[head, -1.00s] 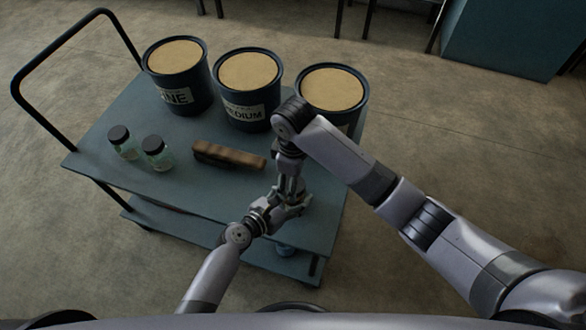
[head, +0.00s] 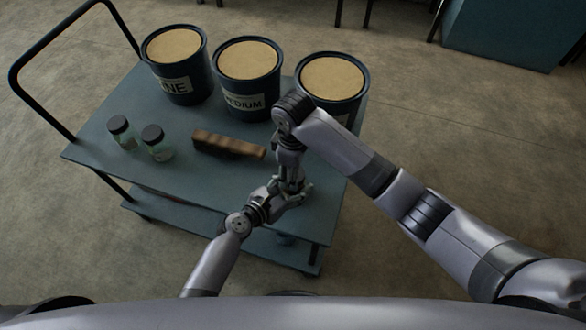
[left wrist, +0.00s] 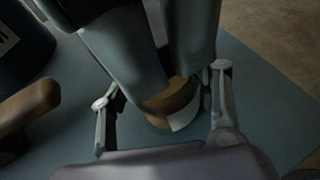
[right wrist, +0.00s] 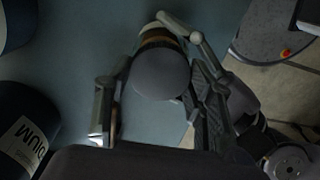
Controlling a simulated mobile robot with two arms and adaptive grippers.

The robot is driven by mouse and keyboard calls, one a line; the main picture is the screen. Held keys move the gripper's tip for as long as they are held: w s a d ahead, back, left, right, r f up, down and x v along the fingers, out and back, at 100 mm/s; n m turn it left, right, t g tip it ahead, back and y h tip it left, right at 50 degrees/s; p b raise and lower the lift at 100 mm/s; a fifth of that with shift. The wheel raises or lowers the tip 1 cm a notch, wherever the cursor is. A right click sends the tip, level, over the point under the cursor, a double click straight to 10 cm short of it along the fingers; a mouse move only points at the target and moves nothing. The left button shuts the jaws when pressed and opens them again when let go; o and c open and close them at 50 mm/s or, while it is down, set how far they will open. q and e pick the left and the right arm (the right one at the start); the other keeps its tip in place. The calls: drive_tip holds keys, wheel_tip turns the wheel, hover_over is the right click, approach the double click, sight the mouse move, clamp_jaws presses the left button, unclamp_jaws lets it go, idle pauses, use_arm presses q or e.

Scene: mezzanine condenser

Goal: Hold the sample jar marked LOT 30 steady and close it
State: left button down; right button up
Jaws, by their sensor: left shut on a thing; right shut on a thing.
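An amber-brown jar with a pale label (left wrist: 182,116) stands low between my grippers at the cart's near right corner; its lettering is not readable. My left gripper (head: 292,195) is shut around the jar from the near side, with a finger on each side in the left wrist view (left wrist: 163,95). My right gripper (head: 288,172) comes from above and is shut on a round dark grey lid (right wrist: 162,74). The lid is over the jar's top in the right wrist view, with an amber band showing behind it. I cannot tell whether the lid is seated. In the head view the grippers hide the jar.
The blue cart (head: 100,160) also carries two dark-lidded jars (head: 122,132) (head: 157,145), a brown brush (head: 228,145) and three dark buckets with tan tops (head: 178,65) (head: 246,80) (head: 332,90). A black handle (head: 40,55) rises at the left. The cart's near-left top is bare.

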drive_tip(key=c, duration=0.3)
drive_tip(key=shift+c, duration=0.2)
drive_tip(key=o, duration=1.4)
drive_tip(key=shift+c, duration=0.2)
wheel_tip(320, 180, up, 12)
use_arm(q)
drive_tip(key=shift+c, duration=2.4)
unclamp_jaws()
